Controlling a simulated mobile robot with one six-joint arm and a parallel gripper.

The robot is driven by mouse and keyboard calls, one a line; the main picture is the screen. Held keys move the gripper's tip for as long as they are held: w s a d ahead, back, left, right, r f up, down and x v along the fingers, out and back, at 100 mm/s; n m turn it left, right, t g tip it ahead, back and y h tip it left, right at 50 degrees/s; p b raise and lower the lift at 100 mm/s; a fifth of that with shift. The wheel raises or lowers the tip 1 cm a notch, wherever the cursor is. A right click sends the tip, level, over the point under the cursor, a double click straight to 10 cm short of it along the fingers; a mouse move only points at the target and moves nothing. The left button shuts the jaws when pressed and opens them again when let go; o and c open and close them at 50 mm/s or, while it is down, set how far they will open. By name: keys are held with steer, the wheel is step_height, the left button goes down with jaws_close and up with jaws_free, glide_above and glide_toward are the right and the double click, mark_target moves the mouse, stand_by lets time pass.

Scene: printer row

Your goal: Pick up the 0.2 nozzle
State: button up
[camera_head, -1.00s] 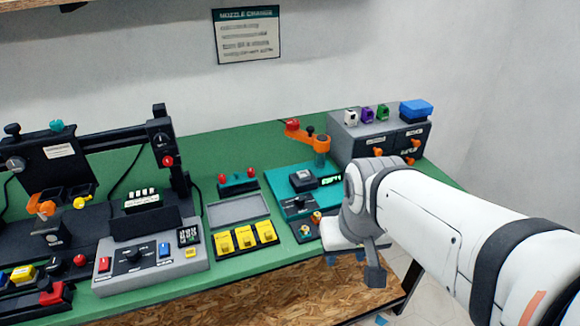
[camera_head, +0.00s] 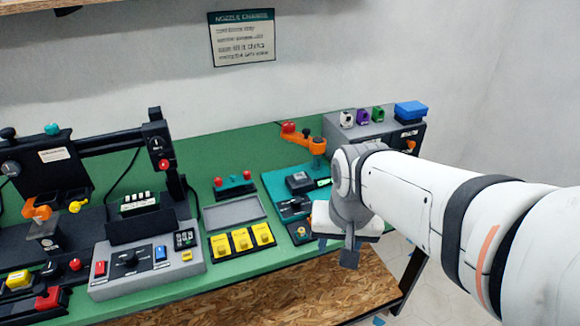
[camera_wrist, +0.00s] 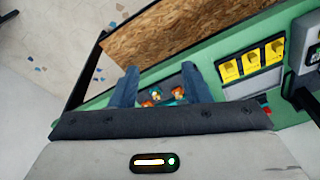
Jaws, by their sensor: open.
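Small orange, teal and brass-coloured parts that look like nozzles (camera_wrist: 156,93) sit on a small dark holder between my gripper's fingers in the wrist view. No size label is readable, so I cannot tell which is the 0.2 nozzle. In the head view the holder (camera_head: 300,232) shows at the bench's front edge, partly hidden by my gripper (camera_head: 336,250). My gripper also shows in the wrist view (camera_wrist: 159,78), fingers apart and nothing gripped. It is over the holder. The lower parts of the nozzles are hidden behind the gripper body.
A tray with three yellow blocks (camera_head: 241,239) lies left of the holder. A teal station (camera_head: 286,186) with an orange post (camera_head: 318,146) stands behind it. A grey drawer unit (camera_head: 366,131) is at the back right. The bench's wooden front (camera_head: 290,294) drops to the floor.

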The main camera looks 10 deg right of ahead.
steer(key=w+f+m, duration=0.1)
steer(key=w+m, duration=0.5)
steer(key=m, duration=0.2)
steer(key=w+f+m+g, duration=0.1)
steer(key=w+f+m, duration=0.1)
steer(key=w+m, duration=0.5)
steer(key=w+f+m+g+p, duration=0.1)
steer(key=w+m, duration=0.6)
steer(key=m, duration=0.2)
steer(key=shift+w+d+f, duration=0.25)
steer(key=shift+d+f, duration=0.05)
steer(key=shift+f, duration=0.1)
steer(key=shift+w+f+m, duration=0.2)
steer(key=shift+m, duration=0.1)
steer(key=shift+f, duration=0.25)
steer(key=f, duration=0.7)
steer(key=shift+s+d+f, duration=0.15)
steer(key=shift+s, duration=0.1)
jaws_close()
